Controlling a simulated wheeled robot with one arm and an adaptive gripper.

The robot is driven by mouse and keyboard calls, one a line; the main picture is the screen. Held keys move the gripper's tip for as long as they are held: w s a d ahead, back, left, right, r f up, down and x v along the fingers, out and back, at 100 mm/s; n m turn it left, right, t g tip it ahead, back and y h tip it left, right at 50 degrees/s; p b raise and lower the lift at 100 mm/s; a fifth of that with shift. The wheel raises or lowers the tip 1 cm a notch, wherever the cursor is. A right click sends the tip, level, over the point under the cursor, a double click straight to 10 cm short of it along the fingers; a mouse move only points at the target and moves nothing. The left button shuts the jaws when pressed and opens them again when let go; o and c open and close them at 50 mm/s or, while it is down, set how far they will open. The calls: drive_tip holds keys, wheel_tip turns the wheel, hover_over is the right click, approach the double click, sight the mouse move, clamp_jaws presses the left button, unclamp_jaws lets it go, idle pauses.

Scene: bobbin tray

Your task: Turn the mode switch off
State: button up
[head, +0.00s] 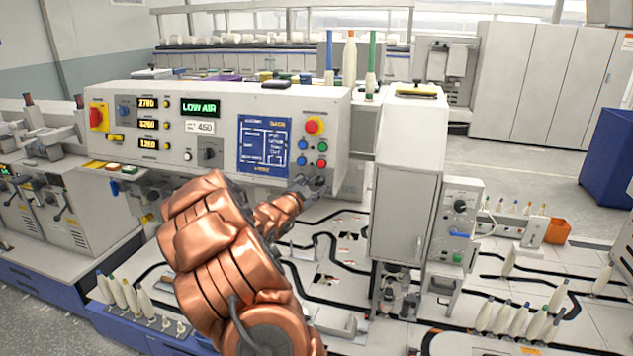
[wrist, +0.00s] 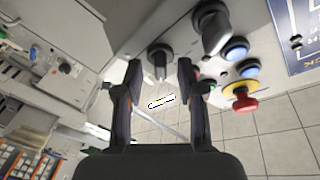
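In the wrist view a dark round knob with a grip bar (wrist: 160,60) sits on a pale panel face, between my fingertips in the picture. A second black knob (wrist: 211,27) is up and to its right. I cannot read a label on either, so I cannot tell which is the mode switch. My gripper (wrist: 160,75) is open, its two dark fingers apart with nothing held; I cannot tell whether the knob is between them or just beyond. In the head view my gripper (head: 312,186) is at the panel's lower right, below the push buttons, and my arm hides part of the panel's lower edge.
A red emergency button (head: 314,125) and several blue, red and green buttons sit close by; the red one (wrist: 240,103) is right of my fingers. Another black rotary knob (head: 209,154) is on the main panel. A grey cabinet (head: 405,185) stands right of my gripper.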

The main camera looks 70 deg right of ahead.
drive_tip(key=shift+d, duration=0.55)
clamp_jaws()
